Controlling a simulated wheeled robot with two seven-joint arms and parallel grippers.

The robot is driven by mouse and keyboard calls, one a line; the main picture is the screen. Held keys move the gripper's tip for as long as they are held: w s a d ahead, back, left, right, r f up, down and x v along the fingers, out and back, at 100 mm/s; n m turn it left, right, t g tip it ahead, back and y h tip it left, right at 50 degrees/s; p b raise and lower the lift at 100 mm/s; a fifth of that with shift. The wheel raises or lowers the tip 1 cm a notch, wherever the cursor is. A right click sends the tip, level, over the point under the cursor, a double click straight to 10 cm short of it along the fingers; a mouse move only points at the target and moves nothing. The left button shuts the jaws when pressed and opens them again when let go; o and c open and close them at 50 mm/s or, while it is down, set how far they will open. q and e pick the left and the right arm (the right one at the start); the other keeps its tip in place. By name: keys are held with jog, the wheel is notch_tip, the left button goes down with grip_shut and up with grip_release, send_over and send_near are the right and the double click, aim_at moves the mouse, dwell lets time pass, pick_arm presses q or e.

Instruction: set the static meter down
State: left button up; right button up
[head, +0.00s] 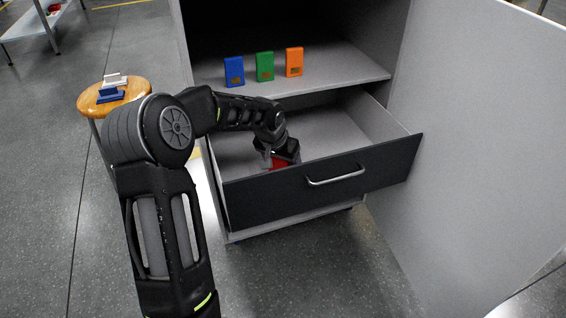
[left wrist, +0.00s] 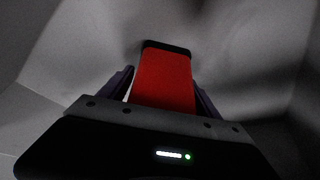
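A red box-shaped meter with a black end (left wrist: 163,82), which I take to be the static meter, stands out between the two fingers of my left gripper (left wrist: 164,85). The finger tips lie close against its two sides, and the gripper appears shut on it. In the head view my left gripper (head: 280,158) reaches down inside the open drawer (head: 318,185), and part of the red meter (head: 279,163) shows there. The drawer front and the gripper hide its lower part, so I cannot tell whether it touches the drawer floor. My right gripper is not in view.
Blue (head: 234,72), green (head: 265,67) and orange (head: 294,62) boxes stand on the shelf (head: 340,72) above the drawer. A grey panel (head: 470,150) rises at the right. A round wooden stool (head: 137,92) holds small items. The drawer's right side looks empty.

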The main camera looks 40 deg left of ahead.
pick_arm(q)
jog(key=shift+o, duration=0.4)
jog(key=shift+r, duration=0.1)
jog(key=shift+r, duration=0.2)
jog(key=p+v, duration=0.4)
jog(key=v, duration=0.7)
jog(key=shift+s+r, duration=0.25)
jog(key=shift+r, duration=0.05)
jog(key=shift+r+p, duration=0.15)
jog(key=shift+p, duration=0.2)
